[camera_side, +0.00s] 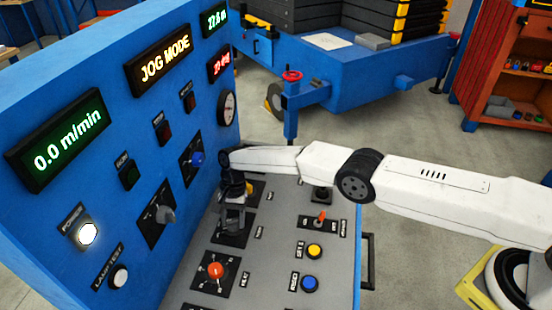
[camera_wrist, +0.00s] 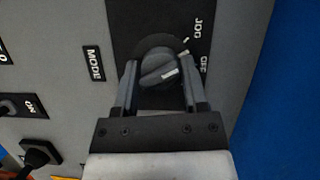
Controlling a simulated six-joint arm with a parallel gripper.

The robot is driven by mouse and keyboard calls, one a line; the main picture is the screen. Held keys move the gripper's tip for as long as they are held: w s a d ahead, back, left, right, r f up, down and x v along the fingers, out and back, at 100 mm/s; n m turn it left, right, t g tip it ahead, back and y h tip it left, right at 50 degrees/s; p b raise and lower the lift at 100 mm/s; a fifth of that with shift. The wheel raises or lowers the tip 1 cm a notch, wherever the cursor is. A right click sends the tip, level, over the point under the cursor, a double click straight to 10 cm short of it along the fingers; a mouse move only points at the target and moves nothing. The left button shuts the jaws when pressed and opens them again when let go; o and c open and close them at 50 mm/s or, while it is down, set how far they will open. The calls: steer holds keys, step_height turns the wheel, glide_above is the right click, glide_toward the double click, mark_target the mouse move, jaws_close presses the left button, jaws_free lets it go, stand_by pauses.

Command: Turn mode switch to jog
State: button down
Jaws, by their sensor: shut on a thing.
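The grey round mode switch (camera_wrist: 157,66) sits on a black plate beside the MODE label (camera_wrist: 94,64) in the wrist view. My gripper (camera_wrist: 159,78) has one finger on each side of the knob and is shut on it. A white mark on the knob lies toward the side with the JOG (camera_wrist: 197,28) and OFF (camera_wrist: 203,62) labels; its exact setting is hard to read. In the side view my gripper (camera_side: 234,205) points down at the console and hides the knob. The amber display (camera_side: 165,60) reads JOG MODE.
A red knob (camera_side: 215,270), a yellow button (camera_side: 314,251), a blue button (camera_side: 310,284) and a red-tipped toggle (camera_side: 320,217) stand on the grey console. The blue upright panel (camera_side: 60,135) rises close behind my gripper. Its green display (camera_side: 66,145) reads 0.0 m/min.

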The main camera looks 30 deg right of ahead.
stand_by(0.8)
steer(key=shift+c, duration=0.7)
jaws_free()
steer(key=shift+r, duration=0.1)
steer(key=v, duration=0.7)
steer(key=shift+r, duration=0.3)
steer(key=shift+w+d, duration=0.1)
steer(key=shift+w, duration=0.05)
